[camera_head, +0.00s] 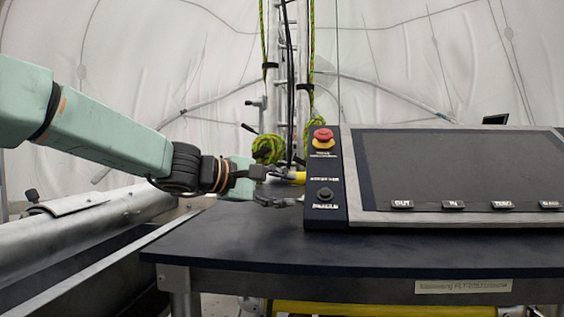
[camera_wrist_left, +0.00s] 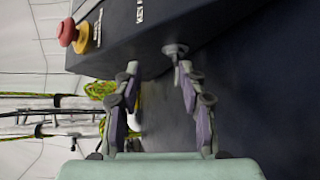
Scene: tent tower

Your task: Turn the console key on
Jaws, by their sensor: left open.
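The console (camera_head: 450,165) stands on a dark table. Its left strip carries a dark round knob or key switch (camera_head: 325,194) with small labels, and I cannot tell which way it is turned. My left gripper (camera_head: 285,188) comes in from the left, open, just left of that strip and low above the table. In the left wrist view its open fingers (camera_wrist_left: 155,65) point at the console's dark side (camera_wrist_left: 150,45). A grey rounded piece at the right fingertip lies against that side in the picture; contact is unclear. My right gripper is out of view.
A red button on a yellow base (camera_head: 323,137) sits at the strip's top; it also shows in the left wrist view (camera_wrist_left: 67,32). The dark table (camera_head: 240,245) is bare in front. A ladder with green rope (camera_head: 268,148) stands behind, and a metal tube (camera_head: 85,220) lies left.

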